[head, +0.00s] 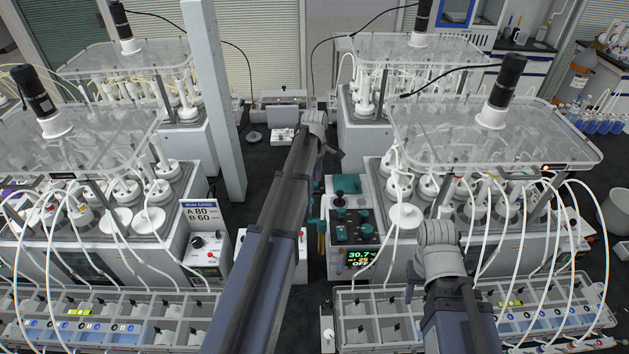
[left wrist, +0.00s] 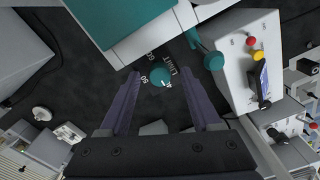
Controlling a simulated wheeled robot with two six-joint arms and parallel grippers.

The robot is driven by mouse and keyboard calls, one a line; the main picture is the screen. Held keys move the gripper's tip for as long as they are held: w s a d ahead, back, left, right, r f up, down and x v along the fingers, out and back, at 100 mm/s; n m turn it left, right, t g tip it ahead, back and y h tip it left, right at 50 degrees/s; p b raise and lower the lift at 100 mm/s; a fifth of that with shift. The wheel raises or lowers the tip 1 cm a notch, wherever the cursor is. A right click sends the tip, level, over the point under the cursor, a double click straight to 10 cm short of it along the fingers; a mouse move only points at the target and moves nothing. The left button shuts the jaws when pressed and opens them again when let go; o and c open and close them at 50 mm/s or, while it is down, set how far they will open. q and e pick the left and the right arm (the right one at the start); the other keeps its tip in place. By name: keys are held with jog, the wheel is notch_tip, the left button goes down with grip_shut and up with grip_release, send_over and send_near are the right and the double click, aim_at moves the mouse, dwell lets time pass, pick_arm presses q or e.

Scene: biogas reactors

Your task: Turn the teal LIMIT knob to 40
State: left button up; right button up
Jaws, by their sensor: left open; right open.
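The teal LIMIT knob (left wrist: 158,77) shows in the left wrist view on a dark panel, beside the word LIMIT and the numbers 50 and 60. A short white mark shows at its edge, by a partly readable number. My left gripper (left wrist: 162,103) is open, its two purple fingers on either side of the knob in the picture; contact cannot be told. In the head view, my left gripper (head: 330,152) is small and partly hidden by its arm. The control box (head: 352,225) has several teal knobs; which is LIMIT is unclear. My right gripper (head: 412,278) is open, well apart at the right.
A lit display (head: 361,257) reads about 30.7. A card (head: 202,213) reads A 80, B 60. Reactor racks with clear lids (head: 490,135) and hoses stand on both sides. A pale post (head: 214,100) rises left of centre. A teal lever (left wrist: 213,61) sits near the knob.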

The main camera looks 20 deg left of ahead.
pick_arm(q)
jog(key=shift+r+p, duration=3.9)
jog(key=shift+r, duration=0.05)
jog(key=shift+f, duration=0.1)
